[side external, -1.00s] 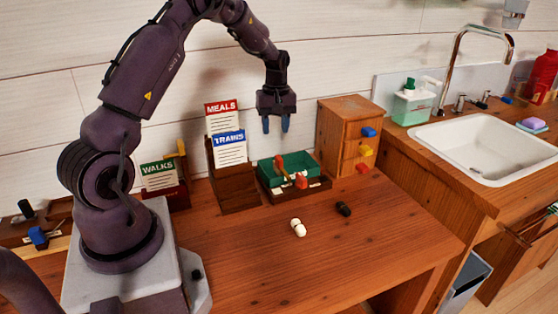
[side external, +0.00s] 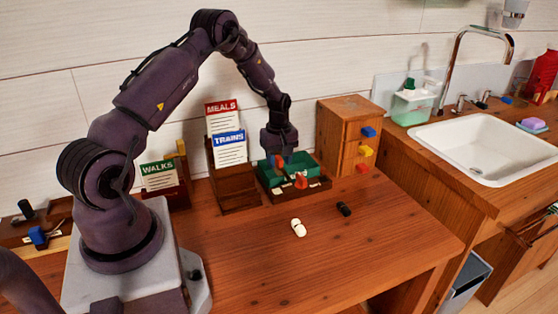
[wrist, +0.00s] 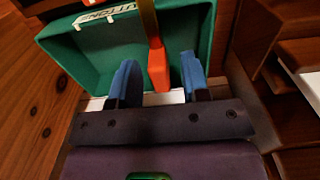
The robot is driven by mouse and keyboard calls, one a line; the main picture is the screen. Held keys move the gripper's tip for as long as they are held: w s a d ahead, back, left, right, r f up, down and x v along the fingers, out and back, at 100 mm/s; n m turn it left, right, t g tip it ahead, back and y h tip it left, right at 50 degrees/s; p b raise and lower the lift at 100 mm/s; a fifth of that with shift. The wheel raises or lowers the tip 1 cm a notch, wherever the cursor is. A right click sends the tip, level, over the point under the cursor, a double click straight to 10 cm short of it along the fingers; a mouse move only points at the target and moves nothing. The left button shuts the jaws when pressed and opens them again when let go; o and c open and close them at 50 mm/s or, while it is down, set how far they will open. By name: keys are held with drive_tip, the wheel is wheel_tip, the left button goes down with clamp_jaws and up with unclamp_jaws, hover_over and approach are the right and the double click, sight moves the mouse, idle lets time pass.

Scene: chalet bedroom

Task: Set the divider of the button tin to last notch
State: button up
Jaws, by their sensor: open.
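The green button tin (side external: 301,163) sits in a dark wooden base on the table. The tin also shows in the wrist view (wrist: 85,60), with a label partly reading "UTTON" on its rim. A divider with an orange-red tab (wrist: 158,68) crosses the tin. In the wrist view the tab lies between the two blue fingers of my gripper (wrist: 157,80), with gaps on both sides. My gripper (side external: 280,160) is open and low over the tin in the side view. A second red-orange piece (side external: 301,181) is at the tin's front. The notches cannot be made out.
A small wooden drawer cabinet (side external: 344,138) with coloured knobs stands close right of the tin. A card rack (side external: 236,190) stands close left. A white piece (side external: 298,228) and a black piece (side external: 344,209) lie in front.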

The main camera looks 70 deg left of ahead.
drive_tip(key=shift+f, duration=0.35)
clamp_jaws()
drive_tip(key=shift+w, duration=3.25)
unclamp_jaws()
wheel_tip(320, 180, up, 13)
